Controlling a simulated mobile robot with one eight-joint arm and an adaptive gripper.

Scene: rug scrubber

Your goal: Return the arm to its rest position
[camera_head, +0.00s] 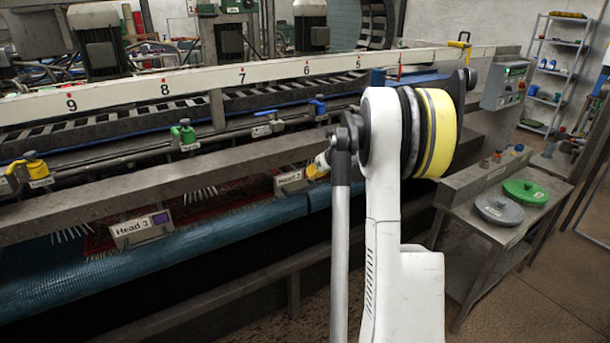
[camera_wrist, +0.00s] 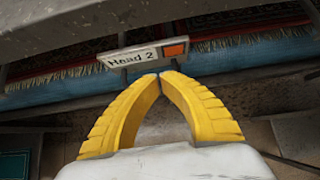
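My gripper (camera_wrist: 160,76) shows in the wrist view as two yellow ribbed fingers. Their tips come together with nothing visible between them. The tips are just in front of the "Head 2" box (camera_wrist: 143,57), which has an orange square on its right; I cannot tell whether they touch it. In the head view my white arm (camera_head: 385,225) stands upright at centre, extended toward the machine. A small yellow part beside the Head 2 box (camera_head: 288,180) looks like my gripper (camera_head: 318,166); the arm hides most of it.
The long machine frame (camera_head: 140,185) with a blue roller (camera_head: 190,245) fills the left and centre. A "Head 3" box (camera_head: 140,230) sits to the left. At right, a metal table (camera_head: 480,225) holds a grey lid (camera_head: 498,208) and a green lid (camera_head: 526,191). Brown floor is open at lower right.

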